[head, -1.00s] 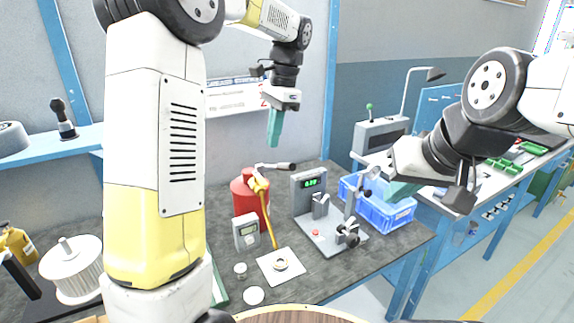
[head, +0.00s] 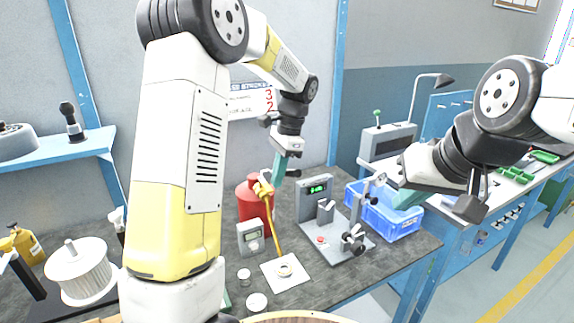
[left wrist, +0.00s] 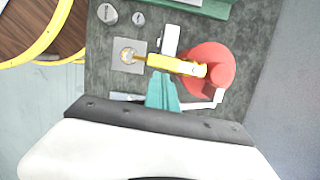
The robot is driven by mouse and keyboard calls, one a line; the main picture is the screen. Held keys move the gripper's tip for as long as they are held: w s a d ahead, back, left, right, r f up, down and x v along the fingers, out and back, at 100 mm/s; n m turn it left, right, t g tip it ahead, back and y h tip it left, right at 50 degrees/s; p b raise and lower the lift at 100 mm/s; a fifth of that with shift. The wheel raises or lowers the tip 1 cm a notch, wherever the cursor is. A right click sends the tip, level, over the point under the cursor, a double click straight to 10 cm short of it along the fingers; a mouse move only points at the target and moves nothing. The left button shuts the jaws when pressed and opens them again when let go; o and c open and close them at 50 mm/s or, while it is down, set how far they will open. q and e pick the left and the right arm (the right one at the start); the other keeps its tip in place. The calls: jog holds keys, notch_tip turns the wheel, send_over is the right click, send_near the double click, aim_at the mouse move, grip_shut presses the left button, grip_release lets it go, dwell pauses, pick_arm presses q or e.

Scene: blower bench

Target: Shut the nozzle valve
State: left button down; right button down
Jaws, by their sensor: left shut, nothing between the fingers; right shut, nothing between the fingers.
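The red canister (head: 249,201) stands on the dark bench, with a yellow nozzle pipe (head: 272,219) running down to a white square plate (head: 285,272). In the left wrist view my shut fingers (left wrist: 163,92) are beside the yellow nozzle (left wrist: 177,65) and red canister (left wrist: 210,68). My right gripper (head: 407,199) is shut and empty before the blue crate.
A grey meter (head: 250,237) stands left of the nozzle pipe. A fixture with a green display (head: 318,187) stands to the right, with the blue crate (head: 385,216) beyond. A white ribbed roll (head: 82,271) is at the left.

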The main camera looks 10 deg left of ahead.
pick_arm(q)
jog(key=shift+s+a+m, duration=0.2)
jog(key=shift+s+m, duration=0.05)
jog(key=shift+m, duration=0.25)
dwell(0.4)
jog(key=m, duration=0.2)
jog(key=s+a+m+t, duration=0.1)
jog(key=shift+s+a+m, duration=0.2)
jog(key=shift+s+m, duration=0.1)
jog(key=shift+m, duration=0.1)
jog(key=a+m+t, duration=0.2)
jog(key=a+m, duration=0.4)
jog(key=m, duration=0.4)
jog(key=shift+s, duration=0.25)
jog(key=shift+a, duration=0.15)
dwell(0.4)
jog(key=shift+w, duration=0.15)
